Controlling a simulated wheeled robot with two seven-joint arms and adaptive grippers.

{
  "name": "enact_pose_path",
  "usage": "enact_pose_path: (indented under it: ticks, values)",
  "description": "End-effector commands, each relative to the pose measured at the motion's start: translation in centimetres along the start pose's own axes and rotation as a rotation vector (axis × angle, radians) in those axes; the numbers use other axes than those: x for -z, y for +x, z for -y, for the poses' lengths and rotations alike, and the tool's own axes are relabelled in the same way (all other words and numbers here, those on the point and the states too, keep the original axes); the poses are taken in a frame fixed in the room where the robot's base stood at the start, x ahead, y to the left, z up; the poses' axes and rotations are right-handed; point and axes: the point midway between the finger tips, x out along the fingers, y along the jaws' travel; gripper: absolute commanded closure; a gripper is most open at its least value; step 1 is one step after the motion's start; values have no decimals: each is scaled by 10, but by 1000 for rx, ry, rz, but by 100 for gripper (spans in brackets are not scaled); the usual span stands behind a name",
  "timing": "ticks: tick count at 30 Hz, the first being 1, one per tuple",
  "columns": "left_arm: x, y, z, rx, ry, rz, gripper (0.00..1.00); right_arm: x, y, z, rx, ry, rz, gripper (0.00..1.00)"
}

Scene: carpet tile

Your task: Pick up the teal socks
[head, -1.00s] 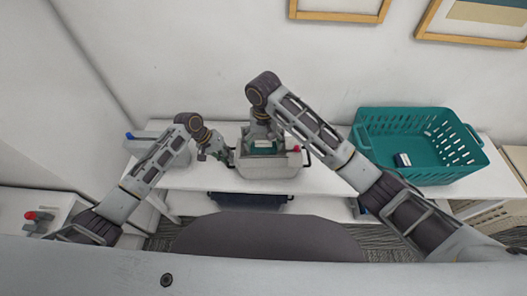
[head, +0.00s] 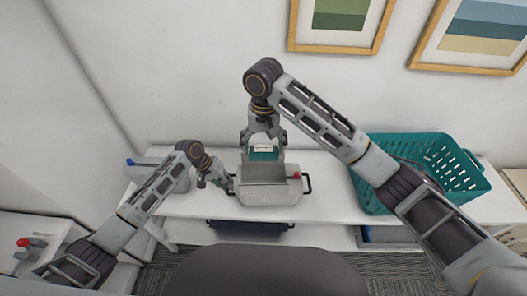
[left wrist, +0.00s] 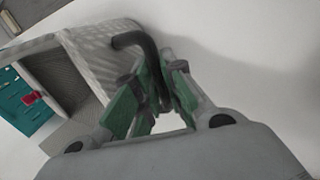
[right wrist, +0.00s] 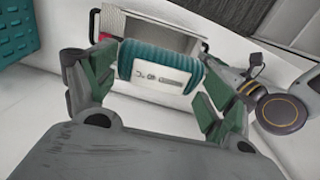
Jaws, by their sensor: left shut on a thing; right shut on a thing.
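The teal socks (head: 263,155) are a ribbed roll with a white label, also clear in the right wrist view (right wrist: 160,68). My right gripper (head: 263,137) is shut on them, one finger on each side, and holds them above the light grey bin (head: 268,190). My left gripper (head: 224,183) is shut on the bin's black left handle, which shows in the left wrist view (left wrist: 138,45). The bin stands on the white table, and the right wrist view shows part of its inside behind the socks.
A teal slotted basket (head: 458,165) stands at the right of the white table (head: 320,180), partly behind my right arm. A grey container with a blue part (head: 143,170) is at the left. A red item (head: 24,242) sits on a white surface at far left.

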Motion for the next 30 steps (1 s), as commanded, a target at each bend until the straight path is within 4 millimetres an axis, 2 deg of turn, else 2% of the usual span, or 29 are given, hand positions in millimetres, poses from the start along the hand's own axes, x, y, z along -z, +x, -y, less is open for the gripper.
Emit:
enact_pose_path:
  ticks: [9,24,25,30]
  values:
    - [0,0,0,0,0,0,100,0,-15,0,0,0,0,39]
    - [0,0,0,0,0,0,100,0,-16,0,0,0,0,39]
    - [0,0,0,0,0,0,87,0,-16,0,0,0,0,39]
    - [0,0,0,0,0,0,65,0,-16,0,0,0,0,39]
